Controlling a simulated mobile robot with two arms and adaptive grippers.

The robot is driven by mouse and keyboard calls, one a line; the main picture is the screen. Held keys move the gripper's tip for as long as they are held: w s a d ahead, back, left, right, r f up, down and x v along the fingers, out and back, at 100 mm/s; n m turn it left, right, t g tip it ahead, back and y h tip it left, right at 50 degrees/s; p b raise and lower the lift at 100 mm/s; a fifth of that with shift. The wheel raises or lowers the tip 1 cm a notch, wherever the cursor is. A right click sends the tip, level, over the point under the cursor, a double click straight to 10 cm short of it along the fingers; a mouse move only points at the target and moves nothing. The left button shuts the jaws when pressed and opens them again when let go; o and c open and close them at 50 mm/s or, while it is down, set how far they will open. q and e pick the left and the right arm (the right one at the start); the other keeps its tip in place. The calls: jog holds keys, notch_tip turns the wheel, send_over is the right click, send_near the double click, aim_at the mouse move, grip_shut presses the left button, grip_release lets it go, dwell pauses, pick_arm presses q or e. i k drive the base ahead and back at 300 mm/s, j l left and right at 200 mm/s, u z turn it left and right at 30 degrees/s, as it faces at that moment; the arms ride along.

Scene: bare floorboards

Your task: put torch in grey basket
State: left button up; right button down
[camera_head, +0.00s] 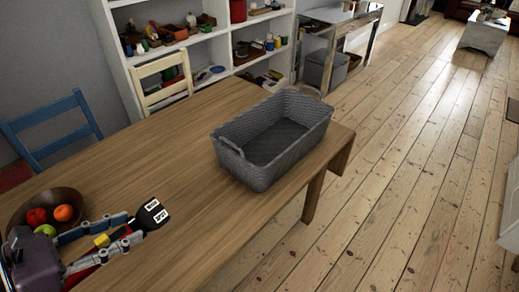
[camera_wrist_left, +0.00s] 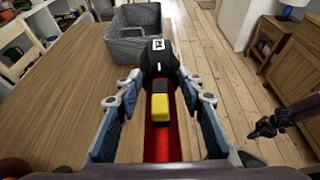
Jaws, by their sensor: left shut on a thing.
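The torch has a black head (camera_head: 152,213), a red body and a yellow switch; in the left wrist view its red body (camera_wrist_left: 162,143) points away from me. My left gripper (camera_head: 128,229) is shut on the torch, with one finger on each side of it, above the wooden table's near left part. The grey basket (camera_head: 258,172) is a woven, open box near the table's right edge. It looks empty. It also shows beyond the torch head in the left wrist view (camera_wrist_left: 120,51). A dark part at the right of that view, perhaps my right gripper (camera_wrist_left: 262,128), is unclear.
A wooden bowl (camera_head: 18,217) with several fruits stands beside my left gripper. The wooden table (camera_head: 170,140) is bare between torch and basket. A blue chair (camera_head: 52,124) and a cream chair (camera_head: 160,67) stand behind it. Floorboards lie open to the right.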

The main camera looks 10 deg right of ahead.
aim_at(279, 144)
jog(key=i+l+z, duration=0.35)
jog(key=i+l, duration=0.75)
